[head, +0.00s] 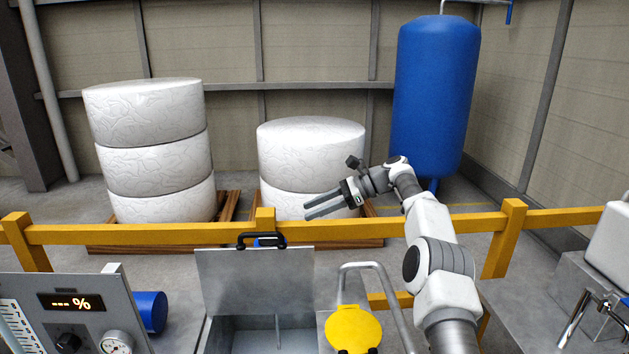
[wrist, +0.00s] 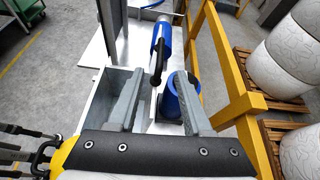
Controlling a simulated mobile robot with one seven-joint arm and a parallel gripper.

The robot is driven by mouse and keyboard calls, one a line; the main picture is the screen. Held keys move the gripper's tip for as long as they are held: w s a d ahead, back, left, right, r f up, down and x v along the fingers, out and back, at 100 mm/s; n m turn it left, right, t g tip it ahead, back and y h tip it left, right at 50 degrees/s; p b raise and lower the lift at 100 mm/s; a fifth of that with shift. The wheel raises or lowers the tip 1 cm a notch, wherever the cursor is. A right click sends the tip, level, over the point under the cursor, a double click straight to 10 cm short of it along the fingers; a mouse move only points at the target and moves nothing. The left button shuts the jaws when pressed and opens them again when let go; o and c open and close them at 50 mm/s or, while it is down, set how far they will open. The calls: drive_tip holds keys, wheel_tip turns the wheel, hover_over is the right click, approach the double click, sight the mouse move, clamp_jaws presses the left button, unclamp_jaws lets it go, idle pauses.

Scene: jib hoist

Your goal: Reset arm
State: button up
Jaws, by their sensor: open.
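My gripper (head: 325,205) shows in the head view at the end of my raised arm, fingers pointing left, in front of the shorter stack of white rolls. Its two fingers are apart with nothing between them. In the wrist view my gripper (wrist: 155,100) is open, with both fingers reaching forward over the equipment below. It touches nothing that I can see.
A yellow rail (head: 150,234) runs across behind the work area. A grey box with a raised lid (head: 255,285), a yellow round cover (head: 353,330) and a control panel (head: 75,310) stand in front. White rolls (head: 150,150) and a blue tank (head: 435,95) stand behind.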

drive_tip(key=s+d+r+n+t+h+b, duration=0.1)
drive_tip(key=s+r+n+h, duration=0.4)
drive_tip(key=s, duration=0.5)
drive_tip(key=s+d+r+n+t+h+b, duration=0.1)
drive_tip(key=s+r+n+t+h, duration=0.15)
drive_tip(key=s+r, duration=0.55)
drive_tip(key=s+d+f+n+h, duration=0.1)
drive_tip(key=s+d+f+n, duration=0.2)
drive_tip(key=s, duration=0.6)
drive_tip(key=s+d+f+n+t+h, duration=0.1)
drive_tip(key=s+d+f+n+h, duration=0.1)
drive_tip(key=s, duration=0.7)
drive_tip(key=s+d+f+n+t+h, duration=0.1)
drive_tip(key=s+d+f+n, duration=0.3)
drive_tip(key=s, duration=0.5)
drive_tip(key=shift+s+d+f+h+b, duration=0.2)
drive_tip(key=shift+d+f+h+b, duration=0.2)
drive_tip(key=shift+d+f+h, duration=0.65)
drive_tip(key=shift+d+r+t+y, duration=0.2)
drive_tip(key=shift+t+y, duration=0.05)
drive_tip(key=shift+y, duration=0.05)
